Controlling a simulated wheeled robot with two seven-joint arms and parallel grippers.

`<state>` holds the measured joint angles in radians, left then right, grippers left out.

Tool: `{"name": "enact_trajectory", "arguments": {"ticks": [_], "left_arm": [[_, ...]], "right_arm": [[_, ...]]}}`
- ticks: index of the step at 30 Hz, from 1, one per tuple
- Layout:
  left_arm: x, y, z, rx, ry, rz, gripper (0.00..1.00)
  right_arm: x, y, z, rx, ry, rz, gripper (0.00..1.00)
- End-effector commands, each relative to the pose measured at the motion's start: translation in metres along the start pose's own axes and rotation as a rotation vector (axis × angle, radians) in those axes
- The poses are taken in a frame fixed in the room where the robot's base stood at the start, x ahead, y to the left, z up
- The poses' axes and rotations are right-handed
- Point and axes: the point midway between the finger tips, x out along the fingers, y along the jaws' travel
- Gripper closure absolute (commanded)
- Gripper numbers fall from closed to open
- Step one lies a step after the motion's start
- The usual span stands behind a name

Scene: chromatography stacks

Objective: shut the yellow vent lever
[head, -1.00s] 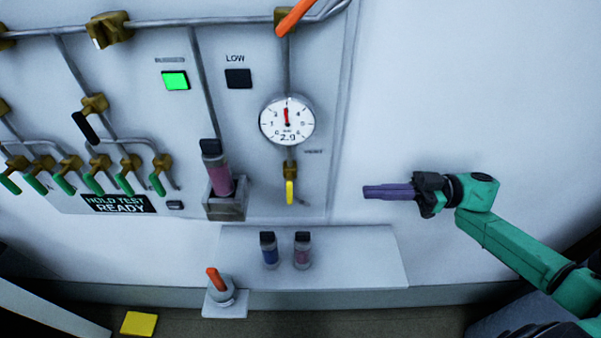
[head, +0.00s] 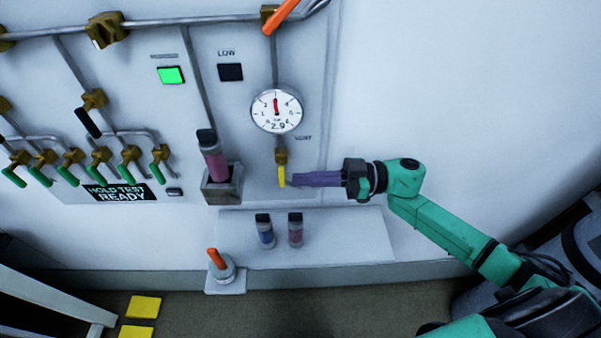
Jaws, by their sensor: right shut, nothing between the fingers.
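The yellow vent lever (head: 282,176) hangs straight down from a brass valve (head: 281,156) below the round white gauge (head: 276,111), in line with the pipe. The gauge needle points up and its display reads about 2.9. My right gripper (head: 296,180) is shut and empty, its purple fingers pointing left. Its fingertips are at the right side of the yellow lever; whether they touch it I cannot tell. My left gripper is not in view.
A pink column (head: 214,162) stands in a grey holder left of the lever. Two small vials, blue (head: 265,234) and pink (head: 296,232), stand on the shelf (head: 350,240) below. An orange-handled knob (head: 217,262) is lower left. The wall right of the panel is clear.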

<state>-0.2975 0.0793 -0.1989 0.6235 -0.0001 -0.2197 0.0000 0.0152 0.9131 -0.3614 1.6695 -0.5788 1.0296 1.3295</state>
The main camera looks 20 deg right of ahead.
Motion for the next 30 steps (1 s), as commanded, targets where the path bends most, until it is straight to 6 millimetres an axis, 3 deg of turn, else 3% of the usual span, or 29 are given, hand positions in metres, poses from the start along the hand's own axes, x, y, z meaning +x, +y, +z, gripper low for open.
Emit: {"name": "enact_trajectory", "arguments": {"ticks": [6, 30], "left_arm": [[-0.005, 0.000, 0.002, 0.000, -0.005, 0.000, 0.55], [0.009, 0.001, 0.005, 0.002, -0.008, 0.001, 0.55]], "right_arm": [[0.014, 0.000, 0.000, 0.000, 0.000, -0.001, 1.00], [0.015, 0.000, 0.005, 0.001, 0.076, 0.000, 1.00]]}}
